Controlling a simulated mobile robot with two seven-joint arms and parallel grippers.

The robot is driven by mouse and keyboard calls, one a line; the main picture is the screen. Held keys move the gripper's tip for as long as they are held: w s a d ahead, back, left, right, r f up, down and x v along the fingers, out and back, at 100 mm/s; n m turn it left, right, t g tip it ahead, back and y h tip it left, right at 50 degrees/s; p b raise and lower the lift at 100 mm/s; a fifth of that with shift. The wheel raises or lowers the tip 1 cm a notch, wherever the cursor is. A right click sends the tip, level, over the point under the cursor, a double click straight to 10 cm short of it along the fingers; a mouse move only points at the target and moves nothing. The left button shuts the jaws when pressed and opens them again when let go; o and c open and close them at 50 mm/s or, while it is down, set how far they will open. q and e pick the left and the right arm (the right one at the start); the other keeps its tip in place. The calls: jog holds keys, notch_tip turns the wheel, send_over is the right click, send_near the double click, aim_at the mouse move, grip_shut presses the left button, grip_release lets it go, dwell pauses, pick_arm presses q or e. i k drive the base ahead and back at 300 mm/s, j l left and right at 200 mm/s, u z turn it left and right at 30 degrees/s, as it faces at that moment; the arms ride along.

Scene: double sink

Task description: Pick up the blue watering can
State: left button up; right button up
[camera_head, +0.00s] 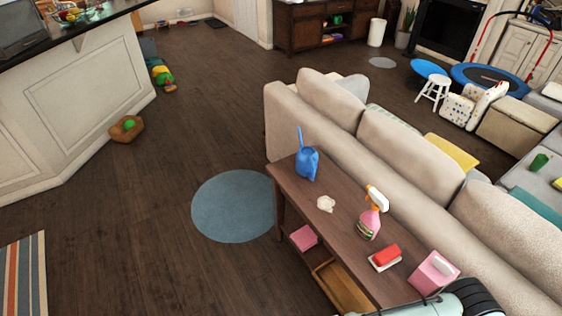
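The blue watering can (307,164) stands upright near the far left end of the brown console table (338,210), behind the beige sofa. A thin blue part of it sticks up at its upper left. Part of my arm shows at the bottom right edge, near the table's near end and well apart from the can. Neither of my grippers shows in the view.
The table also holds a white lump (325,204), a pink spray bottle (372,213), a red-and-white item (385,257) and a pink box (433,273). The sofa (400,150) blocks the far side. Open floor with a round blue rug (233,206) lies left.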

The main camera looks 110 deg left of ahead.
aim_at(307, 158)
jog(key=u, duration=3.35)
jog(key=i+j+z, duration=0.1)
jog(key=i+j, duration=0.2)
jog(key=i+j+z, duration=0.1)
jog(key=i+j, duration=0.15)
jog(key=j, duration=0.25)
jog(key=i+j+z, duration=0.15)
jog(key=j, duration=0.3)
jog(key=i, duration=0.1)
